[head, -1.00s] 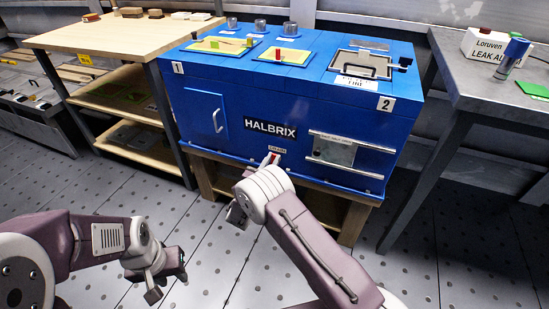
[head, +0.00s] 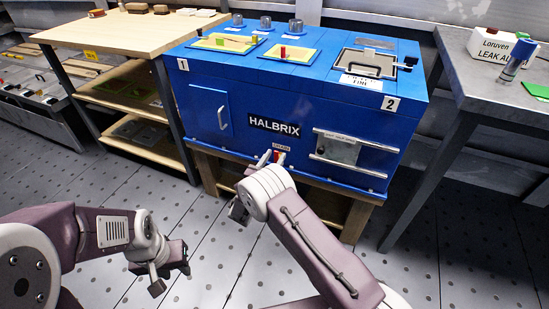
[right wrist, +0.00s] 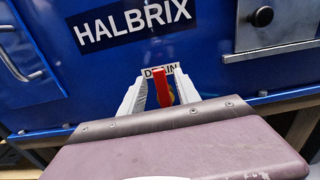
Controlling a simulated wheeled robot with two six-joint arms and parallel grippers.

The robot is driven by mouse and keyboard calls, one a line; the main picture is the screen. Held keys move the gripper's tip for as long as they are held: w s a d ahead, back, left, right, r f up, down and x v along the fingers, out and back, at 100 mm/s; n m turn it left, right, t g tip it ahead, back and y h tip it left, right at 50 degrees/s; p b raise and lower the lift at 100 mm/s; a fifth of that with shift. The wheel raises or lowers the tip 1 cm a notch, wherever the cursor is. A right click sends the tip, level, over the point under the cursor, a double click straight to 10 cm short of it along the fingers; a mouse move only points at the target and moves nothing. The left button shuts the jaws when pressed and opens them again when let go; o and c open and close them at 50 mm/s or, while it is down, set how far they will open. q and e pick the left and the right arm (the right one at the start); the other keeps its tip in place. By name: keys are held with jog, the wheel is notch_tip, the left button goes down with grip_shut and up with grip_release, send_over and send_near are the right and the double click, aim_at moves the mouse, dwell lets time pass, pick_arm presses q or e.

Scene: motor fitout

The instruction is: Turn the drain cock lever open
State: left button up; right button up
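The red drain cock lever (right wrist: 161,88) is on the front of the blue HALBRIX machine, just below the DRAIN label (right wrist: 158,70). It points upward, with a yellowish part at its base partly hidden. It also shows small in the head view (head: 275,157). My right gripper (right wrist: 162,92) is open, one pale finger on each side of the lever. Gaps show between the fingers and the lever. In the head view my right gripper (head: 272,157) reaches the machine's lower front edge. My left gripper (head: 171,273) hangs low at the left, fingers apart and empty.
The blue machine (head: 205,150) stands on a wooden stand. Its front carries a door handle (head: 222,118) and a panel with metal bars (head: 340,148). A wooden bench (head: 100,38) is at the left and a grey table (head: 470,85) at the right. The floor in front is clear.

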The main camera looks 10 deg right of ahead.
jog(key=shift+s+a+r, duration=0.1)
jog(key=shift+r, duration=0.05)
jog(key=p+v, duration=0.4)
jog(key=v, duration=0.4)
jog(key=shift+s+a, duration=0.25)
jog(key=shift+s, duration=0.05)
